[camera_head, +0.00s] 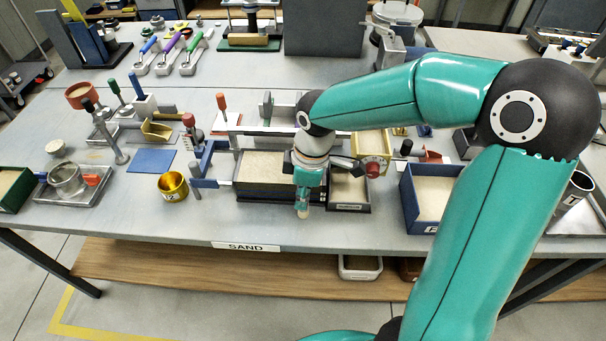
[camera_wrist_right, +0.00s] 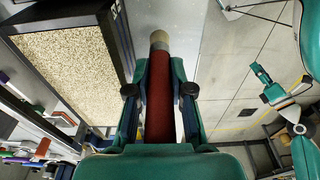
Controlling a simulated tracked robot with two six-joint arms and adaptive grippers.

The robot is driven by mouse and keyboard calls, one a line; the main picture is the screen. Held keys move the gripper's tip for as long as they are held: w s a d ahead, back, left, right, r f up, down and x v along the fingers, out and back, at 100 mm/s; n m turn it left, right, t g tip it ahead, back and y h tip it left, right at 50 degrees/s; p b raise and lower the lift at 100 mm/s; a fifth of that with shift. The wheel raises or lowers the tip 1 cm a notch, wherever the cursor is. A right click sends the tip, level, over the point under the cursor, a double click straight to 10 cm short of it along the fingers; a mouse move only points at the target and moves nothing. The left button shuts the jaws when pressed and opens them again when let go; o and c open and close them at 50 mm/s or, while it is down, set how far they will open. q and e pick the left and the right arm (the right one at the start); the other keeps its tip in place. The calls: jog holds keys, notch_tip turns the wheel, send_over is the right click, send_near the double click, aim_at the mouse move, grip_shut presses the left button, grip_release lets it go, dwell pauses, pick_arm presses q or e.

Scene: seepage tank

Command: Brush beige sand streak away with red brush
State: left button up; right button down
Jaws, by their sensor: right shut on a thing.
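My right gripper (camera_head: 309,178) points down over the front of the bench, in front of the sand-filled boxes. It is shut on the red brush (camera_wrist_right: 160,105), whose red handle lies between the fingers in the right wrist view. The brush's pale tip (camera_wrist_right: 159,39) sticks out beyond the fingers near the bench edge; in the head view the tip (camera_head: 303,212) shows low by the dark box. I cannot tell if it touches anything. I cannot make out a separate beige sand streak. My left gripper seems to show small in the right wrist view (camera_wrist_right: 265,82); its jaws are unclear.
A dark box of beige sand (camera_head: 262,168) and a smaller one (camera_head: 348,188) flank my gripper. A gold cup (camera_head: 173,186) stands to the left, a blue box of sand (camera_head: 432,194) to the right. The bench front by the SAND label (camera_head: 252,247) is clear.

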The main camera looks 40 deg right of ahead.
jog(key=shift+a+r+p, duration=0.1)
jog(key=shift+r+p, duration=1.6)
jog(key=shift+r, duration=0.85)
